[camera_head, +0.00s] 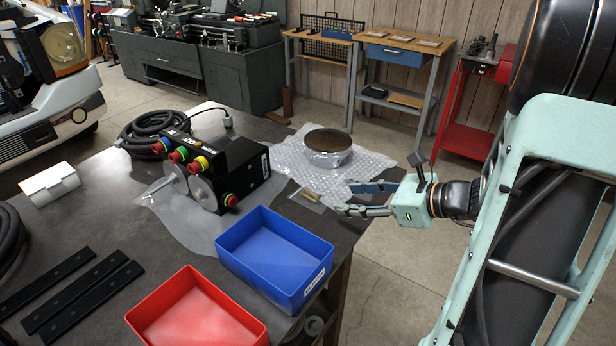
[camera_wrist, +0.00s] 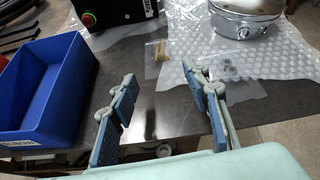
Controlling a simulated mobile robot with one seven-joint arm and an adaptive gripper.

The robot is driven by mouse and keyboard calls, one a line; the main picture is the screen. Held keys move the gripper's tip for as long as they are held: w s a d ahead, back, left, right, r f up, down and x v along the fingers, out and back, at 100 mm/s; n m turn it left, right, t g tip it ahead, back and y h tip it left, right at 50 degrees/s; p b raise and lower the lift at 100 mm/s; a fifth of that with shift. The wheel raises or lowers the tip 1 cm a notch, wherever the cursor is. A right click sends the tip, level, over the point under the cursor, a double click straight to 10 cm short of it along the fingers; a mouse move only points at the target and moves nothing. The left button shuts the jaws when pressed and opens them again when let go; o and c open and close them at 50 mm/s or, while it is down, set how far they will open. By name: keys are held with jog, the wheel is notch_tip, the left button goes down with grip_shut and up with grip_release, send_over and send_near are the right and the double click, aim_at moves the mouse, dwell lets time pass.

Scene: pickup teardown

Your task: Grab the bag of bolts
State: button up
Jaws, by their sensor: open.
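A small clear bag with brass-coloured bolts (camera_head: 308,195) lies flat on the dark table near its right edge, between the blue bin and the bubble wrap. In the wrist view the bag (camera_wrist: 157,51) shows just beyond my fingertips, roughly centred between them. My gripper (camera_head: 345,199) is open and empty, its two blue-padded fingers reaching in from the right toward the bag. The wrist view shows the gap between the fingers (camera_wrist: 159,73) clear, with no contact on the bag.
The blue bin (camera_head: 308,289) stands in front, left of my fingers in the wrist view. A round metal part (camera_head: 329,160) sits on bubble wrap (camera_head: 372,163) behind. A black control box (camera_head: 243,165) with coloured buttons stands left. A red bin (camera_head: 150,320) is nearer.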

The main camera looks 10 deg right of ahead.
aim_at(311, 191)
jog(key=shift+m+t+y, duration=0.3)
jog(key=shift+m+t, duration=0.1)
jog(key=shift+m, duration=0.3)
jog(key=x, duration=0.4)
jog(key=r+x, duration=0.1)
jog(key=x, duration=0.1)
jog(key=shift+w+a, duration=0.4)
jog(key=x, duration=0.5)
jog(key=shift+w+f, duration=0.2)
jog(key=shift+f, duration=0.3)
jog(key=shift+d, duration=0.1)
jog(key=c, duration=0.8)
jog(key=shift+o, duration=0.2)
jog(key=shift+r, duration=0.1)
